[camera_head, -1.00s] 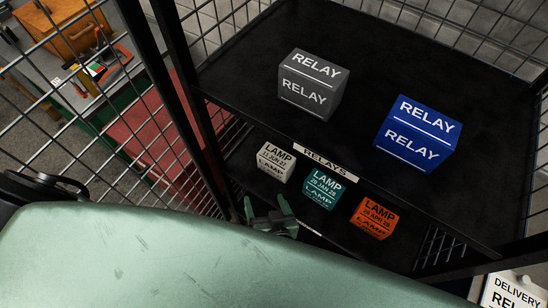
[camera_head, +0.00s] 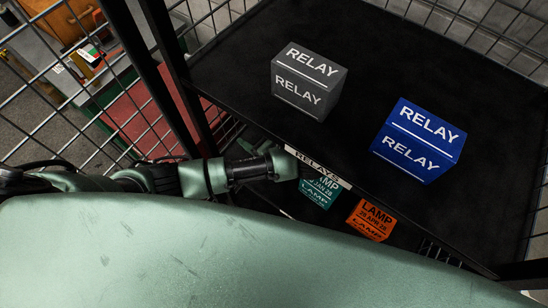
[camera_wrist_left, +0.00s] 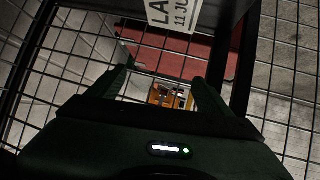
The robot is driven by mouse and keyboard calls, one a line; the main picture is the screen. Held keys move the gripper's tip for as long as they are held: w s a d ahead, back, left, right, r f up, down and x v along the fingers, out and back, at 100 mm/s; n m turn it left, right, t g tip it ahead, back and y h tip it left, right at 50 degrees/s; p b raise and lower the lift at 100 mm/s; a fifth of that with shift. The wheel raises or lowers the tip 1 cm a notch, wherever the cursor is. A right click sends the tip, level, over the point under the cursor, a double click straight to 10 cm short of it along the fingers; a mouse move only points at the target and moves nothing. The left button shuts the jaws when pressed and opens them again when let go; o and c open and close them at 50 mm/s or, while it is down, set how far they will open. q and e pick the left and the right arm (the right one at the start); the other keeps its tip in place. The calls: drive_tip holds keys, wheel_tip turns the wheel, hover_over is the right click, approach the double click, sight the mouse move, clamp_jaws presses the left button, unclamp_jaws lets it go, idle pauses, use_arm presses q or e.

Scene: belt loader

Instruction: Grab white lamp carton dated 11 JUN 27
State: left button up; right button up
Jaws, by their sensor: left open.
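The white lamp carton (camera_wrist_left: 170,12) shows at the top edge of the left wrist view, cut off, with "LA" and "11 JU" readable. It is beyond and above my fingertips, not between them. In the head view my left arm hides it. My left gripper (camera_wrist_left: 162,82) is open and empty, its two dark fingers apart. In the head view its fingers (camera_head: 232,136) show partly beside the upper shelf's left front edge, behind my wrist. My right gripper is in neither view.
A teal lamp carton (camera_head: 319,190) and an orange lamp carton (camera_head: 371,219) stand on the lower shelf. Above, the black shelf (camera_head: 420,70) holds a grey relay box (camera_head: 308,82) and a blue relay box (camera_head: 418,140). Wire mesh and a dark post (camera_head: 178,80) stand left.

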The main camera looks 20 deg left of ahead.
use_arm(q)
drive_tip(key=d+f+g+h, duration=0.1)
drive_tip(key=s+d+f+g+h+b, duration=0.1)
drive_tip(key=d+f, duration=0.1)
drive_tip(key=shift+d+f+n+g, duration=0.1)
drive_tip(key=shift+f+n+g, duration=0.15)
drive_tip(key=shift+n+g, duration=0.05)
drive_tip(key=d, duration=0.1)
drive_tip(key=d+g+h, duration=0.1)
drive_tip(key=s+d+f+h, duration=0.1)
drive_tip(key=shift+g, duration=0.3)
drive_tip(key=shift+s+d+h, duration=0.1)
drive_tip(key=shift+d+h, duration=0.25)
drive_tip(key=shift+h, duration=0.05)
drive_tip(key=shift+s+f, duration=0.1)
drive_tip(key=shift+f, duration=0.2)
drive_tip(key=x, duration=0.4)
drive_tip(key=p+x, duration=0.1)
drive_tip(key=x, duration=0.1)
drive_tip(key=shift+w+a, duration=0.35)
drive_tip(key=shift+a+f, duration=0.15)
drive_tip(key=shift+f, duration=0.25)
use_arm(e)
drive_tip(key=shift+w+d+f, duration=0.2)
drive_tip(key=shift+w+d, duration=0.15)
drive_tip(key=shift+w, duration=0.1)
use_arm(q)
drive_tip(key=shift+f, duration=0.25)
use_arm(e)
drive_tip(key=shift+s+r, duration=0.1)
